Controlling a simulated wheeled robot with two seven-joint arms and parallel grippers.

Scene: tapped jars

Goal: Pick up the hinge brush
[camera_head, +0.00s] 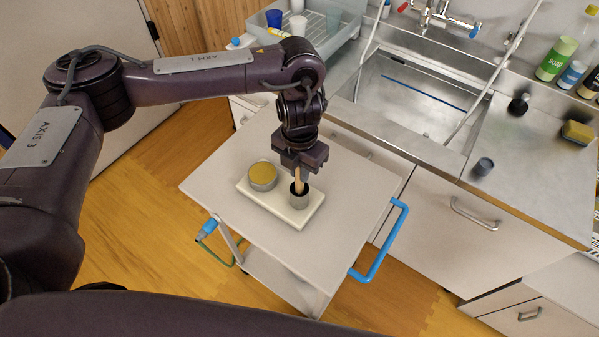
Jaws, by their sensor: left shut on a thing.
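My left gripper (299,170) points down over the cart and is shut on the light wooden handle of the hinge brush (298,181). The handle stands roughly upright in a small grey cup (299,194) with a dark inside; the brush's lower end is hidden in the cup. The cup stands on a cream board (275,211) on the cart top. A jar with yellow contents (263,175) stands to the left on the same board. My right gripper is out of the picture.
The cart (215,180) has a blue handle (383,243) at the right and open surface around the board. Behind it are a steel sink (415,95), a counter with a small grey cup (483,166), a yellow sponge (577,132) and bottles (556,57), and a grey rack (335,40).

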